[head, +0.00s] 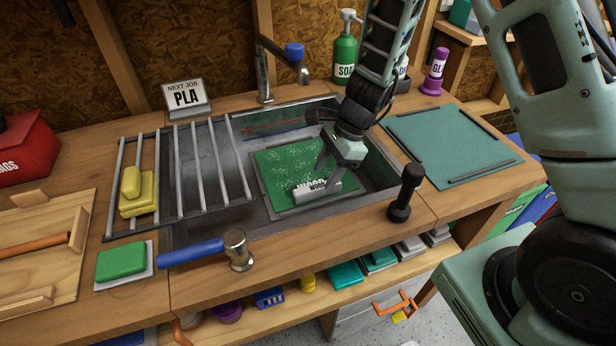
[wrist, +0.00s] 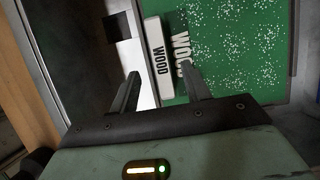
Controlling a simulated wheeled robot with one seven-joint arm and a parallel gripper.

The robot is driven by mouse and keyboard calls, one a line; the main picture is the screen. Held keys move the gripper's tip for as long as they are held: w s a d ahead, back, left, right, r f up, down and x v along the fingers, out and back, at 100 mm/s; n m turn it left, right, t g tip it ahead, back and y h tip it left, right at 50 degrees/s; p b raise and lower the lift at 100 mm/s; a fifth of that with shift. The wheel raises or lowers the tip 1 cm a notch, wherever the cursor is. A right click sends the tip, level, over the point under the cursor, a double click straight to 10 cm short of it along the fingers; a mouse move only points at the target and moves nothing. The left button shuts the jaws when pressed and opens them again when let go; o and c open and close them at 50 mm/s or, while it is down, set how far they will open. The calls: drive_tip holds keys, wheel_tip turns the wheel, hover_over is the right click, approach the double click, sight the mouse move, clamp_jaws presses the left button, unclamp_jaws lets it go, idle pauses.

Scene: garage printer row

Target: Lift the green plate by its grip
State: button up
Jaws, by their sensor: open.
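The green plate (head: 280,165), speckled with white bits, lies in the metal sink (head: 258,205). Its pale grip (head: 311,193), marked WOOD, runs along its near edge. In the wrist view the plate (wrist: 235,50) fills the right side, and the grip (wrist: 158,62) stands upright in the picture. My gripper (head: 332,179) is open and reaches down into the sink at the grip. In the wrist view my gripper's fingertips (wrist: 160,75) are on either side of the grip's near end, apart from each other. Whether they touch it, I cannot tell.
A faucet (head: 264,75) stands behind the sink. A bar rack (head: 197,165) covers the sink's left part. A teal mat (head: 445,140) lies right of the sink.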

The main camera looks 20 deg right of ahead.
sight(319, 186)
drive_tip(key=x, duration=0.4)
drive_tip(key=shift+f, duration=0.3)
clamp_jaws()
drive_tip(key=shift+r, duration=0.1)
